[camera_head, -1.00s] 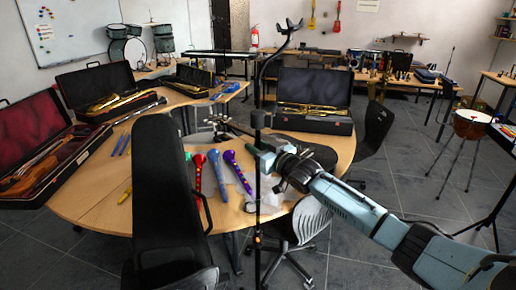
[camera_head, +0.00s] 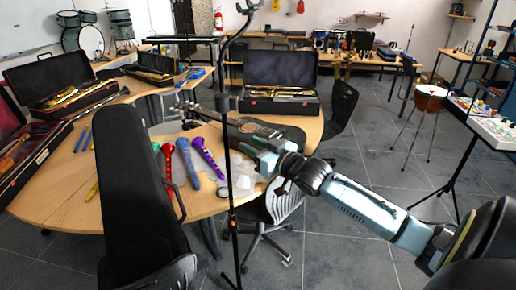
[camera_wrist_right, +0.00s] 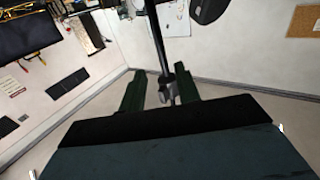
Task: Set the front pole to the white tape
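The front pole (camera_head: 228,160) is a thin black upright stand with a hook at its top and a dark collar (camera_head: 224,103) partway up. I cannot make out white tape on it. My right gripper (camera_head: 246,149) is just right of the pole, below the collar, with its fingers pointing toward it. In the right wrist view its two green fingers (camera_wrist_right: 160,91) are wide apart. The pole (camera_wrist_right: 157,40) and a grey knob (camera_wrist_right: 167,88) appear between them; whether they touch is unclear. My left gripper is out of view.
Coloured toy horns (camera_head: 183,160) and a dark guitar (camera_head: 262,130) lie on the curved wooden table (camera_head: 85,215) behind the pole. A swivel chair (camera_head: 270,215) is behind the pole's lower part. Open floor lies right.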

